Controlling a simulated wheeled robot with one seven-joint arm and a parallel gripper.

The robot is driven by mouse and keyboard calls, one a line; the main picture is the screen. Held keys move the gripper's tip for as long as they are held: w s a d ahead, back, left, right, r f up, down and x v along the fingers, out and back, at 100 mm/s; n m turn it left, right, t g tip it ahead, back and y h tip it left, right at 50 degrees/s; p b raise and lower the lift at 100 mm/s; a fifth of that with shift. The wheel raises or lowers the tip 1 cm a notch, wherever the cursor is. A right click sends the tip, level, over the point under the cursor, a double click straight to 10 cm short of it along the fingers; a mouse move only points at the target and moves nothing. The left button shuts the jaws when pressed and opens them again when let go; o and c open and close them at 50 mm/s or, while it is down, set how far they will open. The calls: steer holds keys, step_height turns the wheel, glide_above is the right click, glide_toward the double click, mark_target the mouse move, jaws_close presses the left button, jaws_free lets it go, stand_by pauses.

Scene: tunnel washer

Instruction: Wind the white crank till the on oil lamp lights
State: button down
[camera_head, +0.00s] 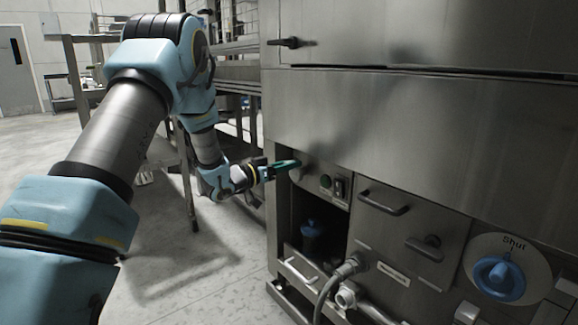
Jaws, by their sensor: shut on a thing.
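My gripper (289,164), with green fingers, is at the upper left corner of the recessed panel on the steel machine. Its tips are shut at a small pale part (296,174), which looks like the white crank. The fingers hide much of it, so its handle and angle cannot be made out. Just right of it, a small round greenish lamp or button (325,181) sits on the dark panel; I cannot tell whether it is lit. A black switch (340,187) is beside that.
Below the panel is an open bay with a dark blue-capped container (311,236). A grey hose (336,284), a drawer handle (383,203) and a blue knob (499,278) marked "Shut" are to the right. A metal rack (236,70) stands behind my arm.

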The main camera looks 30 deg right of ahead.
mark_target(296, 173)
steer(key=shift+s+d+m, duration=0.1)
steer(key=shift+s+m, duration=0.15)
steer(key=shift+m, duration=0.15)
steer(key=s+m+b, duration=0.1)
steer(key=m+b, duration=0.1)
steer(key=m, duration=0.1)
steer(key=s+f+m+b, duration=0.1)
steer(key=m+b, duration=0.2)
steer(key=s+f+m+b, duration=0.1)
steer(key=m+b, duration=0.1)
steer(key=m, duration=0.1)
steer(key=shift+d+m, duration=0.25)
steer(key=shift+m, duration=0.15)
steer(key=shift+b, duration=0.3)
steer(key=c, duration=0.7)
jaws_free()
steer(key=shift+r, duration=0.1)
steer(key=shift+w, duration=0.15)
